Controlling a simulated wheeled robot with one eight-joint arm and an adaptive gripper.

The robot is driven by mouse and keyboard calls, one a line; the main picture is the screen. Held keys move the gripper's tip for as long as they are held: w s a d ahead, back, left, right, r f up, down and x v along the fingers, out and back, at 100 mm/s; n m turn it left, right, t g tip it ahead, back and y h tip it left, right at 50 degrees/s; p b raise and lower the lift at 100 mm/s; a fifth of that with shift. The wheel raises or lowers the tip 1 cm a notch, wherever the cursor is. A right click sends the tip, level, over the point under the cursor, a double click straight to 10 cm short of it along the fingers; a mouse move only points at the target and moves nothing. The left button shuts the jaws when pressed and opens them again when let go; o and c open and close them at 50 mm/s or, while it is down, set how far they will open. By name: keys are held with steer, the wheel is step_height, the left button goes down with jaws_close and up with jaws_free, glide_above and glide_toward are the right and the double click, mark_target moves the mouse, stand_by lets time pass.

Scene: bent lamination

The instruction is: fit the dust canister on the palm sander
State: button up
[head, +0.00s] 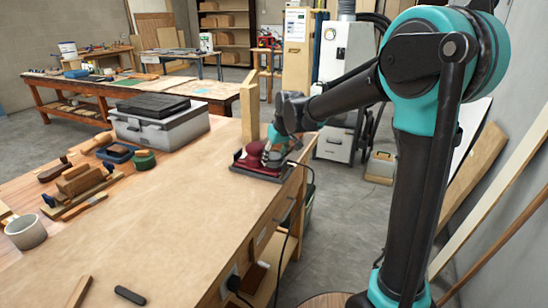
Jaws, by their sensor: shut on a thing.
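The palm sander (254,158) is dark red with a flat base and rests near the right edge of the workbench, toward its far end. My gripper (273,154) is low at the sander's right side, very close to it. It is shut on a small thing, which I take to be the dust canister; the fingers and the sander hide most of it. I cannot tell whether the canister touches the sander's port or is seated on it.
The workbench (170,235) has a wide clear middle. A grey case (160,128), a wooden plane (80,180), a green-lidded jar (144,159) and a pale cup (26,232) stand at left. A wooden post (250,112) rises behind the sander. A black cord (300,210) hangs at the right edge.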

steer(key=o, duration=1.3)
steer(key=shift+r, duration=0.15)
steer(key=shift+r, duration=3.4)
steer(key=s+d+f+m+h, duration=0.1)
steer(key=s+d+f+m, duration=0.2)
steer(key=s+d+f, duration=0.7)
steer(key=s+d+f+m+h, duration=0.1)
steer(key=s+d+f+m, duration=0.3)
steer(key=s+d+f, duration=0.6)
steer(key=s+d, duration=0.6)
steer(key=s, duration=0.1)
steer(key=shift+s+h, duration=0.15)
steer(key=shift+h, duration=0.15)
